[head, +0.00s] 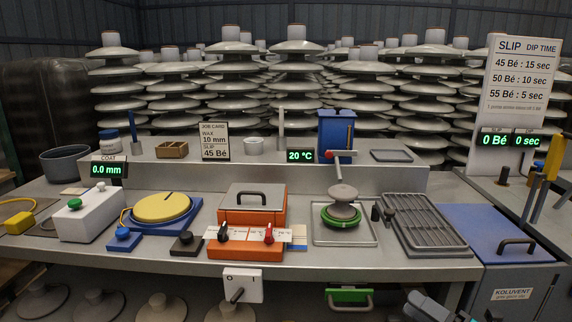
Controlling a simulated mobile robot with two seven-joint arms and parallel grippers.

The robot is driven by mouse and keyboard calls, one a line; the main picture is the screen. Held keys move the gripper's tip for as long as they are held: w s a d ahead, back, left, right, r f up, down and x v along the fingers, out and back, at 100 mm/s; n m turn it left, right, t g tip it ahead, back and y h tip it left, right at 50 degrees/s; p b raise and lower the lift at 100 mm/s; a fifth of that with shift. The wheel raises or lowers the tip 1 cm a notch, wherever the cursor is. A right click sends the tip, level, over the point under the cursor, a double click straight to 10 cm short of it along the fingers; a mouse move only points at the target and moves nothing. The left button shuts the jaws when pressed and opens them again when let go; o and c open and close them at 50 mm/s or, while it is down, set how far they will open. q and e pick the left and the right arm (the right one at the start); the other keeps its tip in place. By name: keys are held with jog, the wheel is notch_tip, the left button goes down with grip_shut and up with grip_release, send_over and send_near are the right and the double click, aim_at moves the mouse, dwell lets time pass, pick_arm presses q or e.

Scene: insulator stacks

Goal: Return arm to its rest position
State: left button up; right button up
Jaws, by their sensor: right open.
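My right gripper (428,307) shows only in part at the bottom edge of the head view, right of centre. It is open, in front of the bench's front edge and below its top, and I see nothing between its fingers. The rest of my right arm is cut off by the frame. My left gripper is not in view. A grey insulator piece with a rod (344,193) stands on a green round holder (342,217) in a metal tray, apart from my gripper.
The metal bench (290,262) holds an orange box (246,246), a yellow disc (162,207), a white box (92,214) and a grey rack (428,226). A blue-lidded bin (495,234) stands at right. A green-handled item (349,296) hangs under the bench near my gripper. Insulator stacks fill the back.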

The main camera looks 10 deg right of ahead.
jog(key=s+a+f+m+g+h, duration=0.35)
jog(key=s+a+f+m, duration=0.25)
jog(key=a+m, duration=0.5)
jog(key=s+a+f+m+g+h, duration=0.2)
jog(key=s+a+f+m+h, duration=0.35)
jog(key=m, duration=0.85)
pick_arm(q)
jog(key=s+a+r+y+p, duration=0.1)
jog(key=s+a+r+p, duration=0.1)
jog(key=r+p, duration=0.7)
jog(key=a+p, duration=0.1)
jog(key=p, duration=0.4)
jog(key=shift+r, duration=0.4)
pick_arm(e)
notch_tip(320, 180, up, 9)
jog(key=s+m, duration=0.1)
jog(key=s, duration=0.1)
jog(key=shift+s+d, duration=0.15)
jog(key=shift+s, duration=0.1)
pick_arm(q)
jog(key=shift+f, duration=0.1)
pick_arm(e)
jog(key=shift+f, duration=0.15)
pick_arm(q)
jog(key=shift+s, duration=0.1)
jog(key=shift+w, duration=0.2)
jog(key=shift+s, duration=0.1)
pick_arm(e)
jog(key=shift+c, duration=0.3)
